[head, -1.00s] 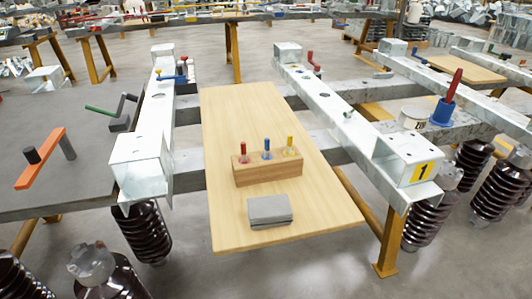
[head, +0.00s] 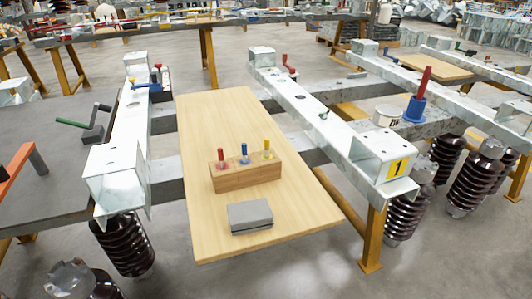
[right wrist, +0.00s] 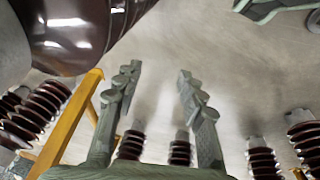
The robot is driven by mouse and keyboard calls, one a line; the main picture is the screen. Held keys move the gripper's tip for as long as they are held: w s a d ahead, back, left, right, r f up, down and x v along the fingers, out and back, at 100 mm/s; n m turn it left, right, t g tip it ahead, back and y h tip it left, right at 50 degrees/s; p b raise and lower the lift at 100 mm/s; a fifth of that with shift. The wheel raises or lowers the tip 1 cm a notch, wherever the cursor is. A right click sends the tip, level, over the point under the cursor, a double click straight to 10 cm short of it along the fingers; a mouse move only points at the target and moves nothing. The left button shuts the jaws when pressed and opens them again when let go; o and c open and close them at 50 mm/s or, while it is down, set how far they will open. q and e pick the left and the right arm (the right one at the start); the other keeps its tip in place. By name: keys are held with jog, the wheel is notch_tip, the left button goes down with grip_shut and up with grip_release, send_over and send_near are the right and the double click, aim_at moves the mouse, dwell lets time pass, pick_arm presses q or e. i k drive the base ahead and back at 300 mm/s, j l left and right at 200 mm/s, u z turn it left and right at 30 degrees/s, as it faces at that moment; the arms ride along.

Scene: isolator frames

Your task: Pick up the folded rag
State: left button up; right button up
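The folded rag (head: 250,215) is a grey, flat, layered block lying on the light wooden board (head: 205,135) near its front edge in the head view. It sits just in front of the wooden block holding small tools, with a gap between them. My right gripper (right wrist: 157,85) shows in the right wrist view with its two fingers spread apart and nothing between them. The rag does not show in that view. Neither gripper shows in the head view.
A wooden block (head: 247,178) holds red, blue and yellow-handled tools. White steel beams (head: 325,120) flank the board. Brown ribbed insulators (head: 123,245) stand below at both sides. A blue holder (head: 414,109) with a red tool and a white tub (head: 388,115) stand at right.

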aim_at(254, 215)
jog(key=j+z, duration=0.2)
jog(key=l+z, duration=0.1)
jog(key=z, duration=1.25)
jog(key=k+j, duration=0.2)
jog(key=k, duration=0.45)
jog(key=k+j+z, duration=0.1)
jog(key=k, duration=0.55)
jog(key=k+j, duration=0.25)
jog(key=k, duration=0.4)
jog(key=i+j, duration=0.15)
jog(key=i, duration=0.2)
